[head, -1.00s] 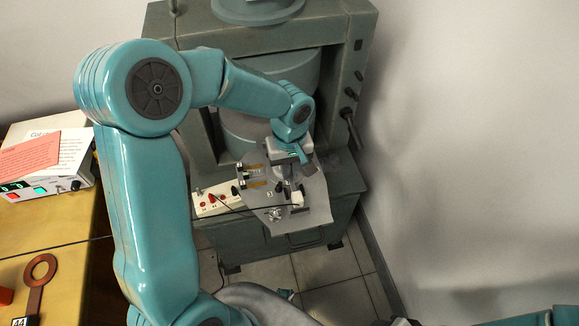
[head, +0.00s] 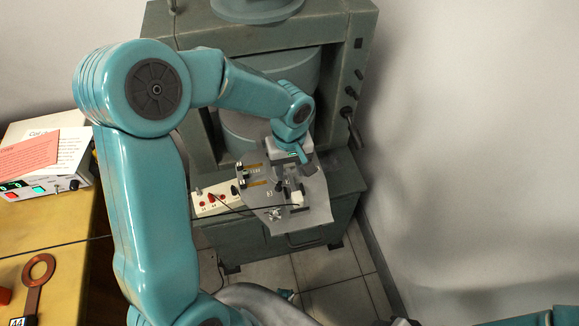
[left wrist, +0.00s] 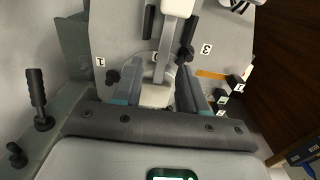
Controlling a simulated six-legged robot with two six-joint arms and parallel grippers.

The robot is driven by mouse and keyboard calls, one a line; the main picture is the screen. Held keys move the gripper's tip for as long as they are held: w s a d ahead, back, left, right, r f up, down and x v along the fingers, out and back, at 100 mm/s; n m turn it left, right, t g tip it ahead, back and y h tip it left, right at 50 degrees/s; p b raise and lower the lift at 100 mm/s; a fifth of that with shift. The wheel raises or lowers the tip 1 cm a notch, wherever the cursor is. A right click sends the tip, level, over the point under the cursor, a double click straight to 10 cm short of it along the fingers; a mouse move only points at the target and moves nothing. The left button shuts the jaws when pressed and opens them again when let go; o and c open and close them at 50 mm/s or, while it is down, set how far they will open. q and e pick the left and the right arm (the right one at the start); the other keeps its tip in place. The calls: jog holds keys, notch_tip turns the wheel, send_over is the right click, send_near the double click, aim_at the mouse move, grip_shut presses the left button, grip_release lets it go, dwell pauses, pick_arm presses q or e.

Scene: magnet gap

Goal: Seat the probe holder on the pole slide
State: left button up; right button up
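The probe holder is a pale bar with a white block (left wrist: 157,96) at its near end and a white piece (left wrist: 178,8) at its far end. In the head view its white end (head: 297,198) shows over the grey plate (head: 310,215), with a dark cable running left. My left gripper (left wrist: 160,80) has a teal finger on each side of the near white block and seems shut on it; the finger contact is partly hidden. The pole slide is hard to pick out; dark slots and knobs beside the numbers lie around the bar.
A large grey-green magnet frame (head: 350,100) stands behind the plate. A white terminal strip (head: 213,200) with red knobs is left of it. Floor at right is clear.

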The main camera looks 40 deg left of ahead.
pick_arm(q)
notch_tip(320, 180, up, 16)
jog(key=p, duration=0.2)
jog(key=shift+r, duration=0.15)
dwell(0.6)
